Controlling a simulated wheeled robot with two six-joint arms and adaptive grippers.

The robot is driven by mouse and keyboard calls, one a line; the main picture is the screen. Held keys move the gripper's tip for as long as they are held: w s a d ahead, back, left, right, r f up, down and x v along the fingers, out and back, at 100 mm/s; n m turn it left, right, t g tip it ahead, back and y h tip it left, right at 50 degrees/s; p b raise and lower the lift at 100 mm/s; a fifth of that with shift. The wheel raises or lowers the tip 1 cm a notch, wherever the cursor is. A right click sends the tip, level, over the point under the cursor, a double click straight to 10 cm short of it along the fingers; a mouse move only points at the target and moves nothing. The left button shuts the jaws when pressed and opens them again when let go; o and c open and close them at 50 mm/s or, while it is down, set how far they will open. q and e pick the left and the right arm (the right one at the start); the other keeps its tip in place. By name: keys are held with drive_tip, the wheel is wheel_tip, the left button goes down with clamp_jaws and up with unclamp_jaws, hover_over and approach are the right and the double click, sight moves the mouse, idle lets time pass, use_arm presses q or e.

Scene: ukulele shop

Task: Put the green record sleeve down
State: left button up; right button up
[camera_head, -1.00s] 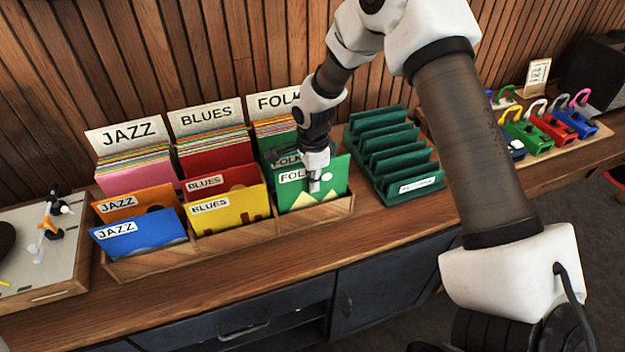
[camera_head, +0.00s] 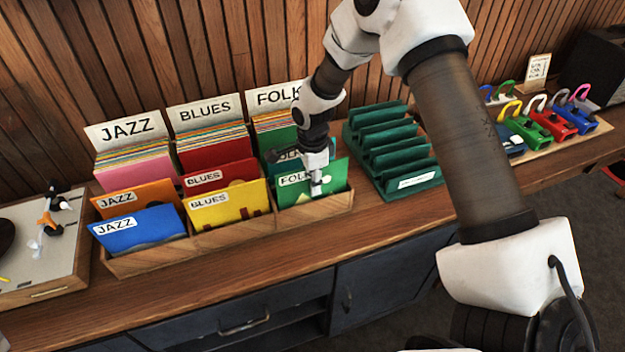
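The green record sleeve (camera_head: 331,175), with a FOLK label, stands in the front of the FOLK compartment of the wooden record bin (camera_head: 240,236), leaning back. Its lower part is hidden behind the bin's front wall. My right gripper (camera_head: 316,188) comes down from above onto the sleeve's upper edge, with a finger in front of its face. It looks shut on the sleeve; the rear finger is hidden. Another green sleeve shows partly behind it. My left gripper is not in view.
Blue (camera_head: 140,230) and yellow (camera_head: 225,207) sleeves stand in the JAZZ and BLUES compartments to the left. A dark green slotted rack (camera_head: 414,187) is close on the right. A turntable (camera_head: 45,275) is at far left. Colourful capos (camera_head: 550,122) stand at far right.

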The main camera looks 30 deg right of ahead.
drive_tip(key=shift+r, duration=0.1)
wheel_tip(320, 180, up, 12)
drive_tip(key=shift+b, duration=1.2)
drive_tip(key=shift+r, duration=0.5)
